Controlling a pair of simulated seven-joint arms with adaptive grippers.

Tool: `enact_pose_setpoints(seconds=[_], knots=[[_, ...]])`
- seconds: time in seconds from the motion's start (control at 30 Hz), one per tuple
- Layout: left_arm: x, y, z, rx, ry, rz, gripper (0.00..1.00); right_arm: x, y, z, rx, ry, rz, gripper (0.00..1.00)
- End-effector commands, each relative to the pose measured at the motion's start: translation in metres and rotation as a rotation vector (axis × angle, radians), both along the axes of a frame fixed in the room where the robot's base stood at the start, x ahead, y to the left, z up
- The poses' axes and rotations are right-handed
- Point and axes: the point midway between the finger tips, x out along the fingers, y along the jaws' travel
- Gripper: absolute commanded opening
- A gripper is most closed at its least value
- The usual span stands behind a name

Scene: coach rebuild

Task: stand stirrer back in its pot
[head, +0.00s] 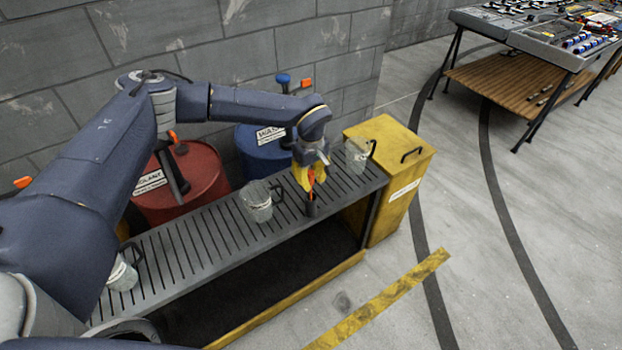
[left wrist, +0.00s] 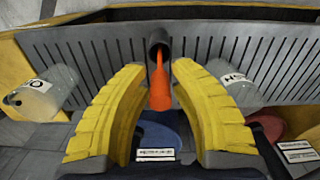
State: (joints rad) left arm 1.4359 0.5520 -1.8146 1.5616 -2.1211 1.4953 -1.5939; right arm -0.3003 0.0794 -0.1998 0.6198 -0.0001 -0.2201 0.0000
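The stirrer (left wrist: 160,88) is orange and stands with one end in the mouth of a small dark pot (left wrist: 158,40). The pot also shows in the head view (head: 311,207), upright on the slatted bench (head: 215,231) near its front edge. My left gripper (head: 308,179) has yellow fingers and points down just above the pot. In the left wrist view its fingers (left wrist: 160,68) are apart, one on each side of the stirrer, with visible gaps. The stirrer's lower end is hidden inside the pot. My right gripper is in neither view.
Clear labelled containers stand on the bench: one left of the pot (head: 257,206), one to its right (head: 357,154), another at the near end (head: 122,275). A yellow cabinet (head: 405,165) adjoins the bench's right end. Red (head: 190,180) and blue (head: 262,152) drums stand behind.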

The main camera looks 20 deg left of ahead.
Motion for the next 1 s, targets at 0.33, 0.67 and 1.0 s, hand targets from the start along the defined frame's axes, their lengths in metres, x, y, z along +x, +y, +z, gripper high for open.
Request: enact_pose_setpoints(seconds=[0.33, 0.67, 1.0], knots=[[0.000, 0.000, 0.003, -0.001, -0.001, 0.000, 0.27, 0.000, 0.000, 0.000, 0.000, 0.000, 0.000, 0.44], [0.001, 0.000, 0.049, -0.001, -0.004, -0.001, 0.27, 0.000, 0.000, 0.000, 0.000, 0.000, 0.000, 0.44], [0.001, 0.000, 0.102, 0.000, -0.004, 0.000, 0.27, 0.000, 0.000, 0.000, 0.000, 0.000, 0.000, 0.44]])
